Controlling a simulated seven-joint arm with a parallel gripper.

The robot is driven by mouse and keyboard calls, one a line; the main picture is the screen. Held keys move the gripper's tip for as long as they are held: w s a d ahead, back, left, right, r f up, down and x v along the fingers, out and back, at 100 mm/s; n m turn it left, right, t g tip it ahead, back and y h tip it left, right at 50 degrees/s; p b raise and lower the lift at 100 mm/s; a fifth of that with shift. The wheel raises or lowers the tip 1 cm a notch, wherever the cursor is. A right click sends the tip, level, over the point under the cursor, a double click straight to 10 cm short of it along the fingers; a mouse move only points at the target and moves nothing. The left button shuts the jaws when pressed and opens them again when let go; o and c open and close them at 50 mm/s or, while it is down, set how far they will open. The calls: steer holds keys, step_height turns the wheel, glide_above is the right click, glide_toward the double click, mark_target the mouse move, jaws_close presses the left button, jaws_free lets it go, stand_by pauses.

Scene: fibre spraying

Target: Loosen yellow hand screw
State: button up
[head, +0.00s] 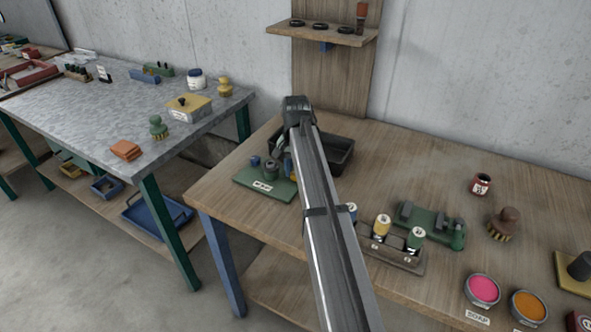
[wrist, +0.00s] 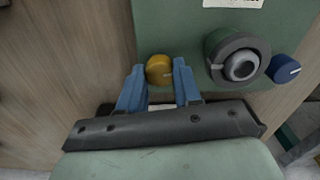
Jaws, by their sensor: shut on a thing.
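The yellow hand screw (wrist: 159,69) sits at the edge of a green plate (wrist: 171,29) in the wrist view. My gripper (wrist: 158,76) has its two blue fingers on either side of the screw, shut on it. In the head view the green plate (head: 251,182) lies at the left of the wooden bench, and a bit of the yellow screw (head: 288,168) shows beside my arm. My arm hides most of the gripper there.
On the plate are a round green fitting with a grey ring (wrist: 238,62) and a blue knob (wrist: 285,69), right of the screw in the wrist view. A dark tray (head: 340,152) stands behind my arm. A holder with bobbins (head: 392,254) stands to the right.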

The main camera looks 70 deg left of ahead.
steer(key=shift+n, duration=2)
steer(key=o, duration=1)
steer(key=shift+o, duration=0.2)
steer(key=shift+r, duration=0.1)
step_height(320, 180, up, 14)
steer(key=shift+f, duration=0.2)
